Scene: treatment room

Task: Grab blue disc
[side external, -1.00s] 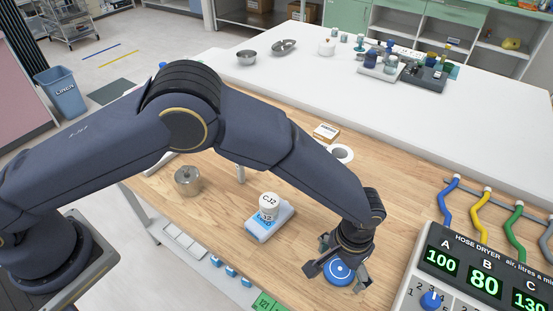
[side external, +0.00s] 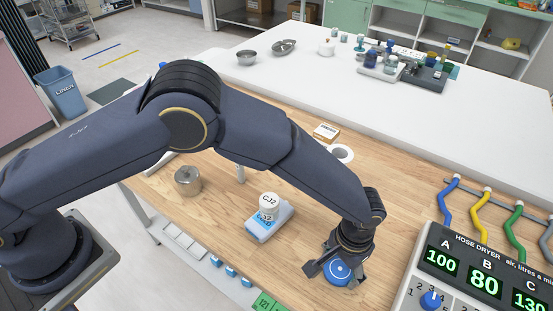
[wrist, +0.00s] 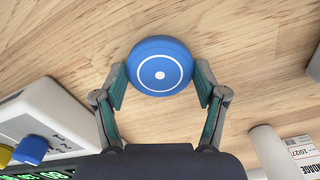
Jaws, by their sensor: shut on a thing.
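The blue disc (side external: 338,271) is round, with a white ring and a white centre dot on top. It lies on the wooden table (side external: 290,185) near the front right. My gripper (side external: 338,270) is down over the disc with a finger on each side of it. In the wrist view the blue disc (wrist: 160,66) sits between the two fingers of my gripper (wrist: 160,85), which are shut on its sides.
A hose dryer box (side external: 465,270) stands close on the right. A metal pot (side external: 187,180), a white ring-shaped roll (side external: 341,153) and a small box (side external: 326,131) stand farther off.

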